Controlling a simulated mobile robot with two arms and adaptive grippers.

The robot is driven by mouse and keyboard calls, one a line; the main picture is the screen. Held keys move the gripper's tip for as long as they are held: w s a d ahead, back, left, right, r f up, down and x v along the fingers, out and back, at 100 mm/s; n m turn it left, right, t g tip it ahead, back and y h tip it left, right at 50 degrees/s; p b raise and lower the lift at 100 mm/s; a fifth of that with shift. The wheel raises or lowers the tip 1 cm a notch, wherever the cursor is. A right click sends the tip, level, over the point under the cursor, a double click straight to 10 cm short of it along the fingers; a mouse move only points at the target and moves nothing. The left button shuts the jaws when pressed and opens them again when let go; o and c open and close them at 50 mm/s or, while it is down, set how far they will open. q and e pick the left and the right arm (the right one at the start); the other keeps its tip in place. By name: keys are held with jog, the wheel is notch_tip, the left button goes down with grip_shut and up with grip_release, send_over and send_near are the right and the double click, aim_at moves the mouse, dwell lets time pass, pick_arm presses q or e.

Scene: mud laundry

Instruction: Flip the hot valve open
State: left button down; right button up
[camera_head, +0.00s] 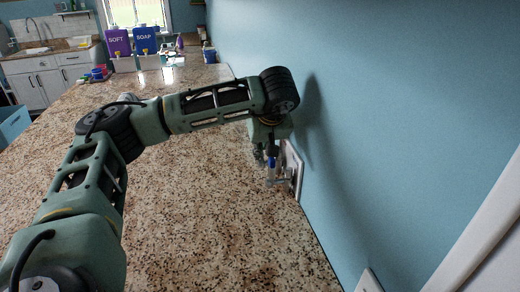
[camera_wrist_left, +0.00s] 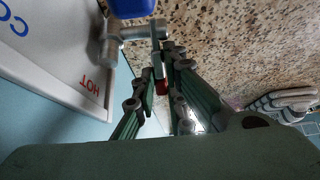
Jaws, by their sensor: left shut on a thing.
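The valve box (camera_wrist_left: 60,60) is a white plate on the blue wall, lettered HOT in red in the left wrist view. It also shows in the head view (camera_head: 296,172), partly behind my gripper. The hot valve's red handle (camera_wrist_left: 161,86) shows between my left gripper's fingers (camera_wrist_left: 162,75), which are shut on it. The blue handle (camera_wrist_left: 132,8) is apart from the fingers, on its metal fitting; it shows in the head view too (camera_head: 271,164). My left gripper (camera_head: 265,155) reaches down at the box from above. The red handle is hidden in the head view.
The speckled granite counter (camera_head: 190,215) runs along the wall and is clear around the box. Purple SOFT (camera_head: 118,41) and blue SOAP (camera_head: 145,40) dispensers stand at the far end. A grey striped object (camera_wrist_left: 285,102) shows at right in the wrist view.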

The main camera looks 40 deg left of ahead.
dwell(0.5)
pick_arm(q)
jog(key=c, duration=1.8)
grip_release()
jog(key=shift+s+d, duration=0.1)
jog(key=v, duration=1.2)
jog(key=shift+d+f, duration=0.1)
jog(key=shift+d, duration=0.05)
